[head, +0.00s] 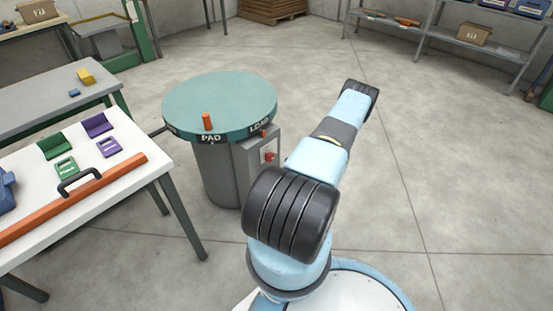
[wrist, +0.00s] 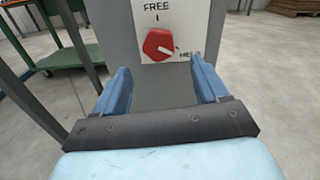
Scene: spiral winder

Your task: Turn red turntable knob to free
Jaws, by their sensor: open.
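The red knob (wrist: 158,45) is on a white plate on the grey column's box, facing me. Its white pointer line slants right and slightly down, towards the label at the right that seems to read HELD. The word FREE stands above the knob with a short mark under it. My gripper (wrist: 160,68) is open and empty, its blue fingers spread wide to either side below the knob, apart from it. In the head view the knob (head: 268,157) shows small on the box under the green turntable (head: 235,95). My fingers are not visible there.
An orange peg (head: 207,121) stands on the turntable near the PAD label. A white table (head: 125,190) with an orange bar, a black handle and coloured parts is at the left. A dark table leg (wrist: 35,85) is left of my gripper. Floor right of the turntable is clear.

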